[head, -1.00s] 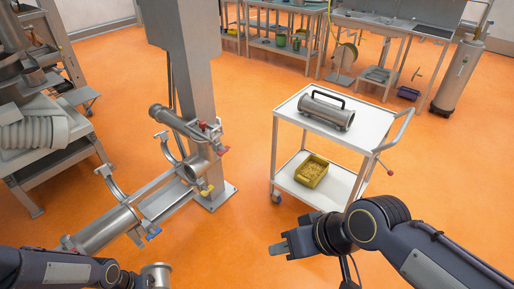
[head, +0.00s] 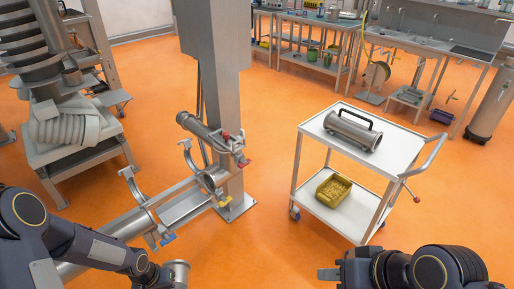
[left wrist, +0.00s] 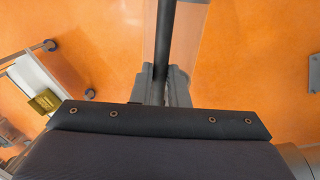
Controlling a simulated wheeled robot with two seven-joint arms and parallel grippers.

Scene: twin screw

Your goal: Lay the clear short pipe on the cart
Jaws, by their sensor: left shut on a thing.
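My left gripper (left wrist: 160,88) is shut on the black handle bar of the clear short pipe (left wrist: 187,35) in the left wrist view. The pipe is see-through, with orange floor showing through it. In the head view the left arm is low at the left, and a metal end ring (head: 179,272), likely the pipe's, shows beside it; the rest is hidden. The cart (head: 345,152), white with two shelves, stands to the right, apart from the pipe. My right gripper (head: 328,274) is at the bottom, in front of the cart; its jaw opening is unclear.
A steel pipe with a black handle (head: 352,133) lies on the cart's top shelf. A yellow bin (head: 333,190) is on its lower shelf. A steel column (head: 215,120) and a clamped pipe assembly (head: 180,203) stand left of the cart. Floor between them is clear.

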